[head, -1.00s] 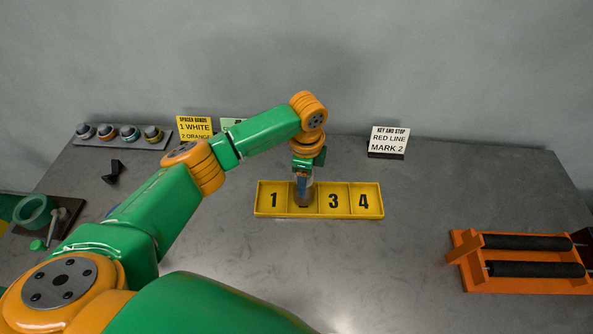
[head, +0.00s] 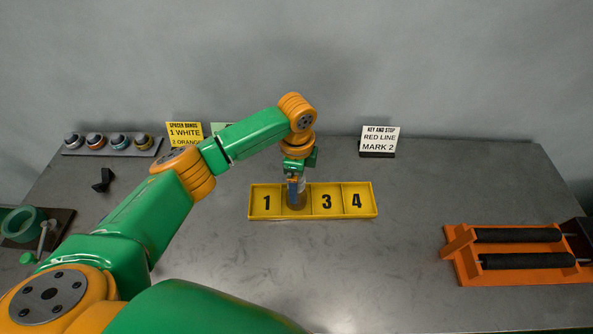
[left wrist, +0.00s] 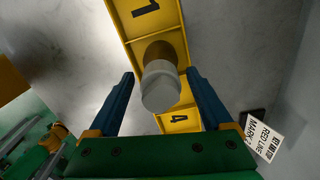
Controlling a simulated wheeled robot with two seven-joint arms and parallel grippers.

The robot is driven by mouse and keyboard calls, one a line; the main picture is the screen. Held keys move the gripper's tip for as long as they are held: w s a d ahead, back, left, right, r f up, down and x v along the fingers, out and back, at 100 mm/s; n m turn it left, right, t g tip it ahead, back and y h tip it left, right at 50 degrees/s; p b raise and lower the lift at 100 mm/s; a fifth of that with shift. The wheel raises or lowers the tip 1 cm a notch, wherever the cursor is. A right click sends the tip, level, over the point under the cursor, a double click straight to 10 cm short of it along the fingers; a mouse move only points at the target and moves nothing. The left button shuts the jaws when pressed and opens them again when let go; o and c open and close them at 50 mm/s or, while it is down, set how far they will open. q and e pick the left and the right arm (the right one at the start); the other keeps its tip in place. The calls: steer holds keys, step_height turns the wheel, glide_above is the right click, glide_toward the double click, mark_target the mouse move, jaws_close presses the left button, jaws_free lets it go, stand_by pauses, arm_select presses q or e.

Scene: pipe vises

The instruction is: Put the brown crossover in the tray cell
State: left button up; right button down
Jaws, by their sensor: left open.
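The brown crossover (head: 296,201) stands in the second cell of the yellow tray (head: 266,215), between the cells marked 1 and 3. In the left wrist view the crossover (left wrist: 160,85) shows a pale grey rounded end towards the camera and a brown part below it. The tray (left wrist: 118,22) lies beneath it there. My left gripper (head: 297,182) is above that cell, pointing down. In the left wrist view its two blue fingers (left wrist: 160,78) are spread, one on each side of the crossover, with gaps. The cell's number is hidden. My right gripper is not in view.
A rack (head: 88,149) with several ringed fittings is at the back left, near a small black part (head: 103,181). A green ring vise (head: 24,224) is at the left edge. An orange roller stand (head: 462,262) is at right. A sign (head: 380,139) stands behind the tray.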

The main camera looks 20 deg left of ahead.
arm_select(q)
step_height(320, 180, up, 10)
steer(key=shift+r+b, duration=0.2)
steer(key=shift+b, duration=0.15)
